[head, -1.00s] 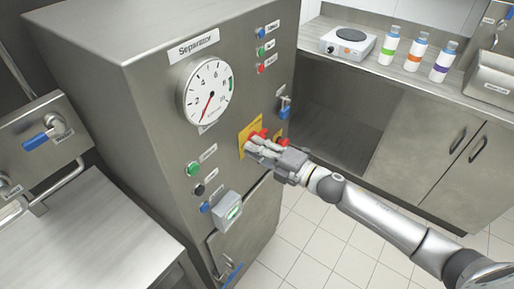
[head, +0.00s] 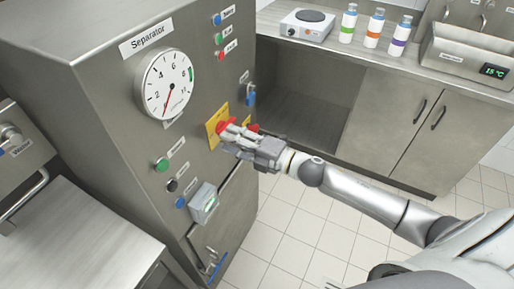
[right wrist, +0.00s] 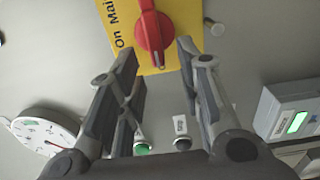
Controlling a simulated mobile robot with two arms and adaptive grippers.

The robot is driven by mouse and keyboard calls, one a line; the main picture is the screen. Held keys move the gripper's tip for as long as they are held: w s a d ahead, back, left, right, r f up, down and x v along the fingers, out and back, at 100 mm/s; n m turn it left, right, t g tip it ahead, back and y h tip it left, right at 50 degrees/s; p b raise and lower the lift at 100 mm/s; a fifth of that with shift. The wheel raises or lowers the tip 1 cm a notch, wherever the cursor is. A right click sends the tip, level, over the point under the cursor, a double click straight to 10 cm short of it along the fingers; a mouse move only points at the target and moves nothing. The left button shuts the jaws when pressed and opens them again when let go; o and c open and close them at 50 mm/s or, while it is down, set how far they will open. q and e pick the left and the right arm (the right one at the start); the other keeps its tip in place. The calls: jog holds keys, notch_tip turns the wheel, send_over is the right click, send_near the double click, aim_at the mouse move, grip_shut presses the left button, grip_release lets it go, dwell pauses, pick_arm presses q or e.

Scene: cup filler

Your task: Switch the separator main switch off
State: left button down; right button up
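The separator main switch is a red rotary knob (head: 219,128) on a yellow plate (head: 212,136) on the side of the steel separator cabinet. My right gripper (head: 233,134) is in front of it in the head view and partly hides it. In the right wrist view the red knob (right wrist: 150,30) sits straight ahead, on the yellow plate (right wrist: 184,14) with "On" and "Main" readable. My right gripper (right wrist: 156,52) is open there, with one finger to each side of the knob. I cannot tell whether the fingers touch it. My left gripper is not in view.
A counter with a hot plate (head: 305,25) and bottles stands behind.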

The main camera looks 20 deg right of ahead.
jog(key=v, duration=0.9)
jog(key=shift+s+d, duration=0.25)
jog(key=shift+s, duration=0.05)
jog(key=d+f+m+h, duration=0.3)
jog(key=d+f+m, duration=0.15)
jog(key=f, duration=0.45)
jog(key=d+f+m+h, duration=0.4)
jog(key=f+m, duration=0.1)
jog(key=f, duration=0.4)
jog(key=s+d+f+m+g+h, duration=0.2)
jog(key=s+f+m, duration=0.15)
jog(key=f, duration=0.55)
jog(key=s+d+f+m+g+h, duration=0.15)
jog(key=s+f, duration=0.25)
jog(key=f, duration=0.4)
jog(key=s+a+f+m+g, duration=0.3)
jog(key=s+f+m+g, duration=0.15)
jog(key=s+f, duration=0.85)
jog(key=s+a+f+m+g, duration=0.2)
jog(key=s+a+f, duration=0.2)
jog(key=s, duration=0.5)
jog(key=s+a+f+m+g, duration=0.2)
jog(key=s+a+f+g, duration=0.1)
jog(key=s, duration=0.7)
jog(key=shift+s+a+f, duration=0.3)
jog(key=shift+a+f, duration=0.25)
jog(key=shift+f, duration=0.05)
